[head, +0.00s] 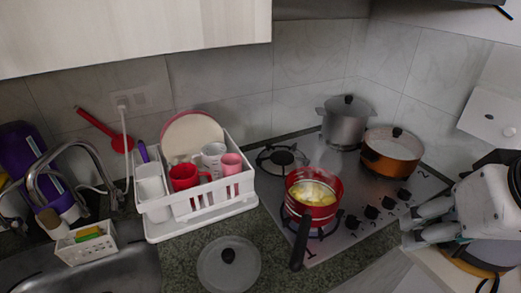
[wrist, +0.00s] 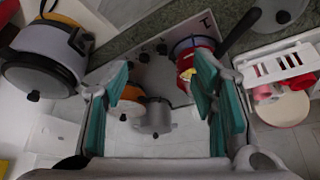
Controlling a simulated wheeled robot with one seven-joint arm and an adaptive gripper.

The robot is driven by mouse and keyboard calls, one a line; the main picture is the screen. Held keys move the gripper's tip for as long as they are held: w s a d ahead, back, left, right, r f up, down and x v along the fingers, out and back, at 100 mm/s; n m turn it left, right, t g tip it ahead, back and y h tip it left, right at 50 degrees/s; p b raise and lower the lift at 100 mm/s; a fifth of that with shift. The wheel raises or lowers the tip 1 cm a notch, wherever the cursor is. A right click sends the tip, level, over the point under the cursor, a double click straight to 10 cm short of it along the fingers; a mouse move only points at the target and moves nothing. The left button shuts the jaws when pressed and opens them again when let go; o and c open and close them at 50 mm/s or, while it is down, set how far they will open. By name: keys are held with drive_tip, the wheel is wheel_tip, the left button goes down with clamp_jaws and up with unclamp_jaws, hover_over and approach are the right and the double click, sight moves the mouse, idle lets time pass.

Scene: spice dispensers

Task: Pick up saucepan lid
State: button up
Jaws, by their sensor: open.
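A round grey lid (head: 212,268) with a black knob lies flat on the dark speckled counter in front of the dish rack. In the wrist view it shows at the top right edge, partly cut off (wrist: 268,18). A red saucepan (head: 328,190) holding yellow food stands uncovered on the front left burner, its black handle pointing toward the counter front near the lid. My gripper (head: 412,225) is at the right of the head view, well apart from the lid. In the wrist view its teal-padded fingers (wrist: 160,100) are spread wide with nothing held between them.
A white dish rack (head: 205,210) with cups and plates stands behind the lid. A lidded steel pot (head: 345,127) and an orange lidded pot (head: 390,155) stand on the hob. The sink (head: 110,275) is at left. Another large pot (wrist: 48,55) is close by in the wrist view.

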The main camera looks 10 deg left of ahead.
drive_tip(key=shift+c, duration=0.3)
drive_tip(key=n+g+p, duration=0.3)
drive_tip(key=n+g, duration=0.2)
drive_tip(key=n, duration=1)
hover_over(228, 253)
wheel_tip(228, 253, down, 12)
drive_tip(key=f, duration=0.1)
drive_tip(key=f+p, duration=0.1)
drive_tip(key=f, duration=0.7)
drive_tip(key=shift+d, duration=0.2)
drive_tip(key=f, duration=0.2)
drive_tip(key=f+p, duration=0.1)
drive_tip(key=f, duration=0.1)
drive_tip(key=shift+s+a, duration=0.1)
drive_tip(key=shift+a, duration=0.2)
drive_tip(key=shift+f, duration=0.6)
